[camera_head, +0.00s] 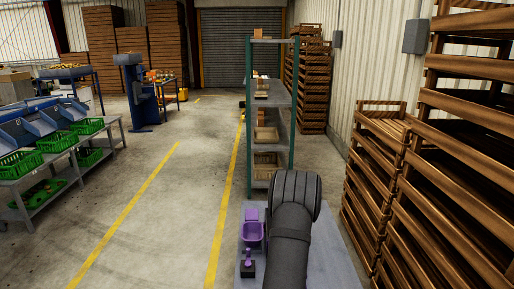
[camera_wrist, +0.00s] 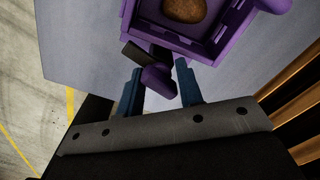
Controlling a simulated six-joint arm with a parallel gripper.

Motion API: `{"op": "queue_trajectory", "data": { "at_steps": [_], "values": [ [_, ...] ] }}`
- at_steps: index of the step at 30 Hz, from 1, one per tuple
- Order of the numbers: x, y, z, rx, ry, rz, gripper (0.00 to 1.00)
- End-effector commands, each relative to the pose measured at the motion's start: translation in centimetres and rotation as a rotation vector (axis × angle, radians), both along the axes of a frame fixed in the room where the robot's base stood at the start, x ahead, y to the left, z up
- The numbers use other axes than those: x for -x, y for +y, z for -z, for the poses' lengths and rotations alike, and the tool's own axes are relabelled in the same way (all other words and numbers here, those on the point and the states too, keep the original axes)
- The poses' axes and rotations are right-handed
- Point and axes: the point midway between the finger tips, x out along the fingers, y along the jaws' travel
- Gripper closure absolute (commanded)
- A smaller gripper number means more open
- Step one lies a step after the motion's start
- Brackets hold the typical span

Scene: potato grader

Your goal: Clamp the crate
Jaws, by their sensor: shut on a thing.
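A small purple crate (camera_wrist: 212,48) with a brown potato (camera_wrist: 186,10) inside shows at the top of the wrist view. The purple crate (camera_head: 252,231) also shows on the grey table in the head view. A rounded purple handle (camera_wrist: 158,80) lies just below the crate's near edge, beside a dark block (camera_wrist: 138,54). My gripper (camera_wrist: 157,68) has its blue fingers on either side of this handle and is shut on it. In the head view my dark arm hides the gripper. Whether the handle presses on the crate cannot be told.
The grey table (camera_head: 330,262) is mostly bare to the right of my arm. A green-posted shelf rack (camera_head: 248,130) stands just behind it. Tall stacks of wooden crates (camera_head: 462,165) line the right side. Benches with green baskets (camera_head: 20,163) stand at left, across open floor.

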Motion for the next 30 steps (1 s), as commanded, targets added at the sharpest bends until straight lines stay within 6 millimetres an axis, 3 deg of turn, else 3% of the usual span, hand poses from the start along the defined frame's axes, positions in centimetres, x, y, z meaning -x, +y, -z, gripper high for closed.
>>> {"op": "queue_trajectory", "data": {
  "at_steps": [6,7,8,19,30],
  "values": [
    [0.3,-0.3,0.4,0.002,0.007,-0.001,0.81],
    [0.3,-0.3,0.4,0.002,0.007,-0.001,0.71],
    [0.3,-0.3,0.4,0.002,0.007,-0.001,0.76],
    [0.1,-0.1,-0.2,0.001,0.002,-0.003,0.76],
    [0.0,0.0,-3.1,0.0,-0.001,-0.004,0.76]
  ]
}}
